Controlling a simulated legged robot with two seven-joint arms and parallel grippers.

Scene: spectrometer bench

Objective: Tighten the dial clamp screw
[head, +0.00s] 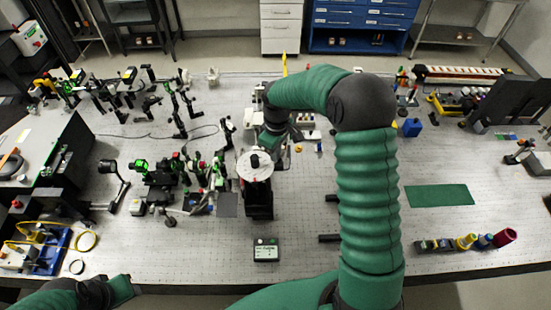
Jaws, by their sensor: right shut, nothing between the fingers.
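A round pale dial (257,172) sits on a dark upright stand (259,205) near the middle of the bench. Small dark parts lie on top of the dial. The clamp screw is too small to make out. My right arm reaches up over the bench and bends left, and its gripper (268,147) is shut and empty just behind the dial's far edge. I cannot tell whether its fingertips touch anything. My left arm shows only as dark and green links at the lower left edge, and its fingers are not visible.
Crowded optical mounts (165,170) stand left of the dial. A small control box (266,250) lies in front. The bench around the mat is clear. My right forearm hides part of the bench.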

